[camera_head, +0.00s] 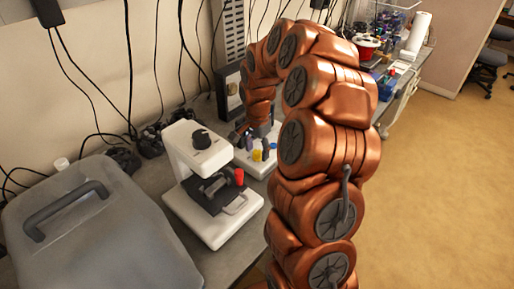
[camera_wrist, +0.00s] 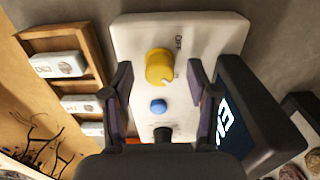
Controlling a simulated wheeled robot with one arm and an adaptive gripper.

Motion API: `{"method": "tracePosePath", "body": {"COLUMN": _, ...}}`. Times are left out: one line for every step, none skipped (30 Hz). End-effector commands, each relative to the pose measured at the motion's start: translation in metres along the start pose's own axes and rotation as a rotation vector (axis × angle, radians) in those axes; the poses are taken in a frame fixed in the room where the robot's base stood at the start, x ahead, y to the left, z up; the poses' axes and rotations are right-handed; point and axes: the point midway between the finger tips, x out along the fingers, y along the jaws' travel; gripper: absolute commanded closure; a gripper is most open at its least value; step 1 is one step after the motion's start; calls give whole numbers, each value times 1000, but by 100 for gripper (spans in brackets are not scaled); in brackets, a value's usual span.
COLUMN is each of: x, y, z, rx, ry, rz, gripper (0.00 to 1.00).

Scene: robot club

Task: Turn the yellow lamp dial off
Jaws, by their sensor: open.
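The yellow lamp dial (camera_wrist: 158,66) is a round knob on a white panel (camera_wrist: 213,33) in the wrist view. It has a pale mark at its lower right, and small dark lettering stands to its right, too small to read surely. A blue button (camera_wrist: 158,106) sits below it. My gripper (camera_wrist: 160,70) is open, one finger on each side of the dial with a gap to both. In the head view the yellow dial (camera_head: 257,155) shows small on a white base (camera_head: 260,168), and my gripper is mostly hidden there by the arm.
A black device with a lit screen (camera_wrist: 250,115) stands close right of the panel in the wrist view. A wooden shelf (camera_wrist: 60,40) with white boxes is at left. In the head view, a white microscope-like device (camera_head: 212,220) and a grey case (camera_head: 95,235) stand on the bench.

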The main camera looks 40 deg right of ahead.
Motion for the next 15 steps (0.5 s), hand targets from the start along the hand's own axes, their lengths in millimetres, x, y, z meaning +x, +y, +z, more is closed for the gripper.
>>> {"method": "tracePosePath", "body": {"x": 2, "y": 0, "z": 0, "rx": 0, "ry": -1, "rz": 1, "gripper": 41}}
{"method": "tracePosePath", "body": {"x": 3, "y": 0, "z": 0, "rx": 0, "ry": -1, "rz": 0, "gripper": 41}}
{"method": "tracePosePath", "body": {"x": 4, "y": 0, "z": 0, "rx": 1, "ry": -1, "rz": -1, "gripper": 41}}
{"method": "tracePosePath", "body": {"x": 4, "y": 0, "z": 0, "rx": 1, "ry": -1, "rz": -1, "gripper": 41}}
{"method": "tracePosePath", "body": {"x": 4, "y": 0, "z": 0, "rx": 1, "ry": 0, "rz": -1, "gripper": 41}}
{"method": "tracePosePath", "body": {"x": 4, "y": 0, "z": 0, "rx": 1, "ry": 0, "rz": -2, "gripper": 41}}
{"method": "tracePosePath", "body": {"x": 4, "y": 0, "z": 0, "rx": 2, "ry": 0, "rz": -2, "gripper": 41}}
{"method": "tracePosePath", "body": {"x": 4, "y": 0, "z": -1, "rx": 2, "ry": 0, "rz": -2, "gripper": 41}}
{"method": "tracePosePath", "body": {"x": 4, "y": 0, "z": -1, "rx": 2, "ry": 0, "rz": -2, "gripper": 41}}
{"method": "tracePosePath", "body": {"x": 4, "y": 0, "z": -1, "rx": 2, "ry": 0, "rz": -2, "gripper": 41}}
{"method": "tracePosePath", "body": {"x": 4, "y": 0, "z": -1, "rx": 2, "ry": 0, "rz": -2, "gripper": 43}}
{"method": "tracePosePath", "body": {"x": 4, "y": 0, "z": -1, "rx": 2, "ry": -1, "rz": -1, "gripper": 48}}
{"method": "tracePosePath", "body": {"x": 4, "y": 0, "z": -1, "rx": 2, "ry": -1, "rz": -1, "gripper": 51}}
{"method": "tracePosePath", "body": {"x": 4, "y": 0, "z": -1, "rx": 2, "ry": -1, "rz": -1, "gripper": 54}}
{"method": "tracePosePath", "body": {"x": 4, "y": 0, "z": -1, "rx": 2, "ry": -1, "rz": -1, "gripper": 58}}
